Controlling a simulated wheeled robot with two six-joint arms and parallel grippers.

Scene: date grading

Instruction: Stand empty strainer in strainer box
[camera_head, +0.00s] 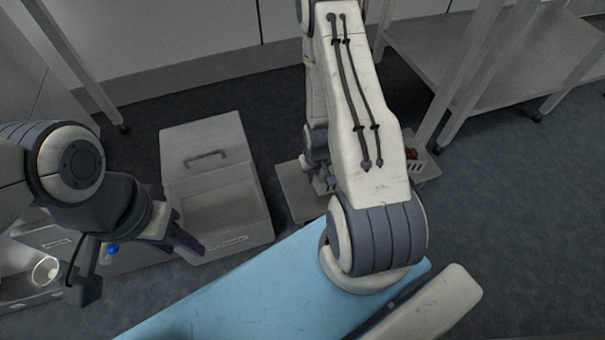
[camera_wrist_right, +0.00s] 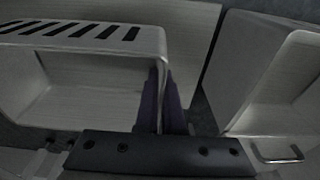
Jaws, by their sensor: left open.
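My left gripper (camera_head: 135,270) is open and empty at the left, its fingers apart. My right arm reaches away in the head view and hides its own gripper there. In the right wrist view, my right gripper's dark fingers (camera_wrist_right: 163,105) are on both sides of the wall of a pale slotted container (camera_wrist_right: 80,35). The visible part of its inside is empty. I cannot tell for sure if it is the strainer. An open grey box (camera_head: 265,215) with a handle and an unreadable label stands left of my right arm. It also shows in the right wrist view (camera_wrist_right: 245,75).
A clear bin (camera_head: 20,303) with a round pale-rimmed item (camera_head: 45,270) stands at far left. A blue surface (camera_head: 225,305) is in front. Brown pieces (camera_head: 410,152) lie behind my right arm. A metal rack (camera_head: 500,45) stands at back right; floor at right is clear.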

